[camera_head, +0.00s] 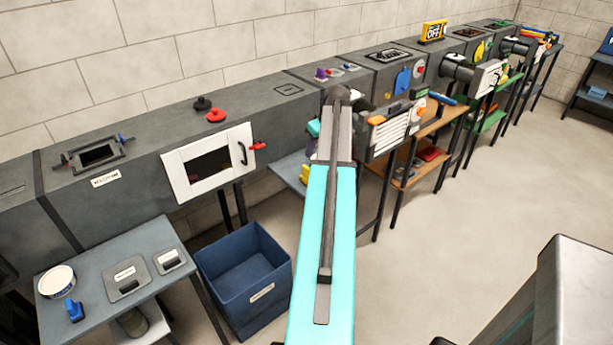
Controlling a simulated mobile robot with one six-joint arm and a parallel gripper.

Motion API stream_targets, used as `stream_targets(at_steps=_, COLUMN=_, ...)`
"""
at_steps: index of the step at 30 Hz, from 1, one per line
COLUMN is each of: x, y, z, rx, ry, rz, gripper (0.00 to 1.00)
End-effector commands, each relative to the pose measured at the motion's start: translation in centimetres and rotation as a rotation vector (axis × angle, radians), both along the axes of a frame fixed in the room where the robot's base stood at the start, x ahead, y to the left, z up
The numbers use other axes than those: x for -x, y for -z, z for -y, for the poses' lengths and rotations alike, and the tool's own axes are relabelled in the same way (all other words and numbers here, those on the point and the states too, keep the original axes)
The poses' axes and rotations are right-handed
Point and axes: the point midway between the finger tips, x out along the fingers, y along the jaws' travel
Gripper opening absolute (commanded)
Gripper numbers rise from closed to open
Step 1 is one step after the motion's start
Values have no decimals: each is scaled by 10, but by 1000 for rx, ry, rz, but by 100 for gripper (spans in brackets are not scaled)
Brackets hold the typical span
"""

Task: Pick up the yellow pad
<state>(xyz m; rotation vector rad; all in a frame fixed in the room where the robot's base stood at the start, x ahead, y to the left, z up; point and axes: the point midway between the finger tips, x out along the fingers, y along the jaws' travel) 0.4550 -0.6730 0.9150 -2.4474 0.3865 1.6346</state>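A small yellow block-like thing (305,173) sits on a grey-blue shelf (286,168) just left of my arm, which partly hides it. A second yellow piece (480,50) is on the front of the far duct. Both are small, and I cannot tell which is the pad. My cyan arm reaches away up the middle of the view to a dark joint near the ducts. My gripper cannot be made out beyond it.
A row of grey ducts runs along the block wall. A blue bin (246,275) stands on the floor beside a grey table (100,270) holding a round tin (57,281) and a blue brush-like thing (75,309). A louvred white panel (390,131) sticks out right of my arm.

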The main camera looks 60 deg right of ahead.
Motion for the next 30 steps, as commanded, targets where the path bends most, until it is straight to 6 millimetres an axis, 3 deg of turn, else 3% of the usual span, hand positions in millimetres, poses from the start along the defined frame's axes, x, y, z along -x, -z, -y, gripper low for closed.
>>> stream_targets(at_steps=14, x=0, y=7, z=3, rx=-1, ry=4, rz=-1, gripper=34)
stream_targets(at_steps=30, x=-22, y=63, z=11, rx=-2, ry=5, rz=0, gripper=34)
